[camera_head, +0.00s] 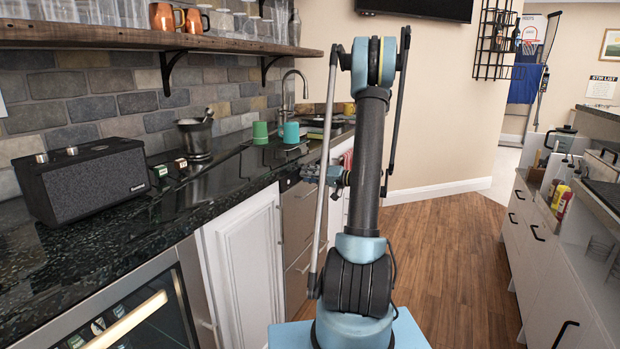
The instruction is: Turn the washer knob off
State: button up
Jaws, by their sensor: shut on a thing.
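The washer (299,214) is a steel-fronted appliance built in under the dark counter, just left of my arm. My gripper (309,174), small and blue-grey, is at the top of its front, just below the counter edge. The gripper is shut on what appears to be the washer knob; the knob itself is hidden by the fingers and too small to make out. Which way the knob is turned cannot be seen.
The dark counter (230,185) holds a black speaker (85,180), a metal mortar (195,138), a green cup (260,132) and a teal cup (291,132). A wooden shelf (120,36) hangs above. The wooden floor (450,250) to the right is clear, up to white drawers (530,240).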

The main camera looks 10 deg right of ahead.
jog(key=shift+f, duration=0.1)
dwell(0.3)
jog(key=o, duration=0.8)
jog(key=v, duration=0.8)
jog(key=shift+a, duration=0.1)
